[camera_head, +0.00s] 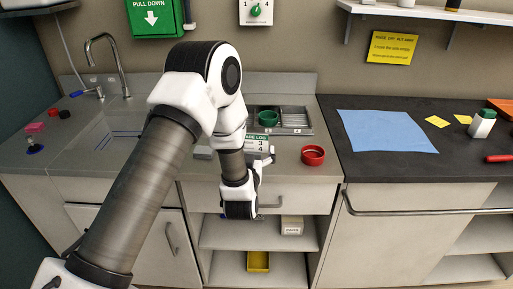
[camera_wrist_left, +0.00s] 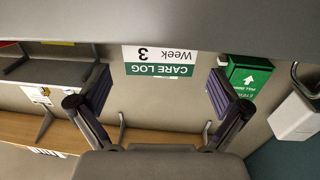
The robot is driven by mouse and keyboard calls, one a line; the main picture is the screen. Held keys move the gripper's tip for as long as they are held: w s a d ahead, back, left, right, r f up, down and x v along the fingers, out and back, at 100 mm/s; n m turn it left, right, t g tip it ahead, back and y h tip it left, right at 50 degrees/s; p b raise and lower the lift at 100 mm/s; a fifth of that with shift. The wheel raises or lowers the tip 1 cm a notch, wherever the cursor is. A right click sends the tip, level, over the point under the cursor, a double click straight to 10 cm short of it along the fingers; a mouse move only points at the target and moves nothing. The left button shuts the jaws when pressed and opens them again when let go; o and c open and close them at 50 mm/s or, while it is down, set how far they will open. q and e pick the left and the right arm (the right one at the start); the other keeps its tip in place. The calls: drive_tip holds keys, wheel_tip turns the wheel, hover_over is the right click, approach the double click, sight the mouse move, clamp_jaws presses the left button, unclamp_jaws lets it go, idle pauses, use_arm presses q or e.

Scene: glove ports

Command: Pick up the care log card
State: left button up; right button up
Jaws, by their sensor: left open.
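The care log card (camera_head: 257,143) is white with a green header and stands on the grey counter, partly hidden behind my left arm in the head view. In the left wrist view the card (camera_wrist_left: 158,60) appears upside down, showing "CARE LOG" and "Week 3", with part of it cut off by a grey surface. My left gripper (camera_head: 258,171) is low in front of the counter edge, just below the card in the picture. Its two fingers (camera_wrist_left: 163,88) are open and apart, with the card showing between them; no contact is visible. My right gripper is not in view.
A red ring-shaped cup (camera_head: 313,155) stands right of the card. A blue cloth (camera_head: 385,131) lies on the dark counter. A sink faucet (camera_head: 108,60) is at left. Shelves open below the counter.

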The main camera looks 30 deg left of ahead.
sight(254, 142)
use_arm(q)
drive_tip(key=x, duration=0.4)
drive_tip(key=shift+w+a+f+p, duration=0.15)
drive_tip(key=shift+w+f+p, duration=0.15)
drive_tip(key=shift+f, duration=0.1)
drive_tip(key=shift+s+r, duration=0.1)
drive_tip(key=shift+s, duration=0.1)
drive_tip(key=c, duration=0.7)
